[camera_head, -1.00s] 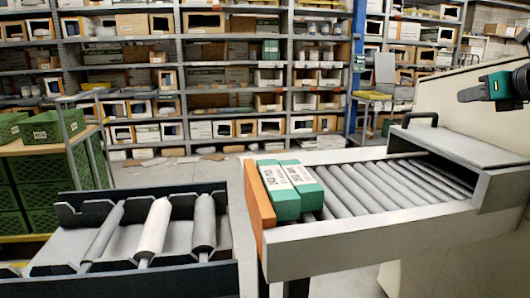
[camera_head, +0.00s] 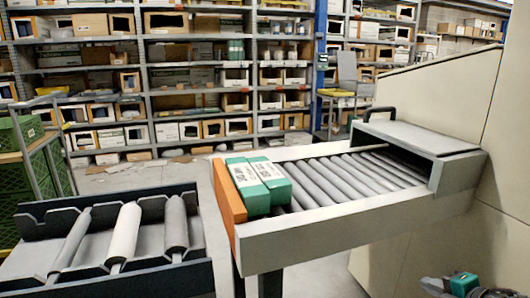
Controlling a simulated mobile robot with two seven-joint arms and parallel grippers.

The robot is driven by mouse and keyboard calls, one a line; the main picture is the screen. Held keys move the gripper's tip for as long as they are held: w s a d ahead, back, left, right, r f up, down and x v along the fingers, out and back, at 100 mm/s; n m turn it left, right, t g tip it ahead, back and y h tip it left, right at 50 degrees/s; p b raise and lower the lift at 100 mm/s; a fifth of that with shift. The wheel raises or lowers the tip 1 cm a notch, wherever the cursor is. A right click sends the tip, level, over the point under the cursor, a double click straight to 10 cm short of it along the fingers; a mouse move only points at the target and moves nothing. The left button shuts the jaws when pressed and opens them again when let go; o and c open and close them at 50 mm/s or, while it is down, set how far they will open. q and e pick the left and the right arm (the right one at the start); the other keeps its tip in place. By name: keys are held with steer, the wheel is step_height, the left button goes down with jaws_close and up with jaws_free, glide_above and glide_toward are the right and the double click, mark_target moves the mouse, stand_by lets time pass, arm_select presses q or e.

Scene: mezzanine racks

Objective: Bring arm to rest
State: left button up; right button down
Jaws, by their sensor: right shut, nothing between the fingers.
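My right gripper (camera_head: 434,287) shows at the bottom right edge of the head view, dark with a teal part, and is cut off by the frame. It is shut and empty, low in front of the cream wall and below the roller conveyor (camera_head: 350,211). Two teal and white boxes (camera_head: 257,201) lie side by side at the conveyor's left end, against its orange end plate. The gripper is well apart from them. My left gripper is not in view.
A dark rack (camera_head: 160,279) with several rollers stands at the lower left. Green crates (camera_head: 40,190) sit on a cart at the left edge. Shelves (camera_head: 200,63) full of boxes line the back. Some open floor lies between shelves and conveyor.

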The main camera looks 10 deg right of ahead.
steer(key=s+a+f+m+g+y, duration=0.1)
steer(key=s+a+f+m, duration=0.35)
steer(key=a, duration=0.35)
steer(key=s+a+f+m, duration=0.35)
steer(key=a+f, duration=0.25)
steer(key=a, duration=0.3)
steer(key=s+a+r+m+y, duration=0.25)
steer(key=a+m, duration=0.65)
steer(key=a, duration=0.9)
arm_select(q)
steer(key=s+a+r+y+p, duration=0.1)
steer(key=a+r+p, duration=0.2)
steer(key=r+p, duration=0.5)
steer(key=p, duration=0.4)
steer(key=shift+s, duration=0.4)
arm_select(e)
step_height(320, 180, up, 8)
steer(key=s+d+h, duration=0.1)
steer(key=d, duration=0.2)
steer(key=shift+s+r+g+h, duration=0.2)
steer(key=shift+s+g+h, duration=0.1)
steer(key=shift+s+h, duration=0.1)
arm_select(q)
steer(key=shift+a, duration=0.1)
arm_select(e)
steer(key=shift+a, duration=0.1)
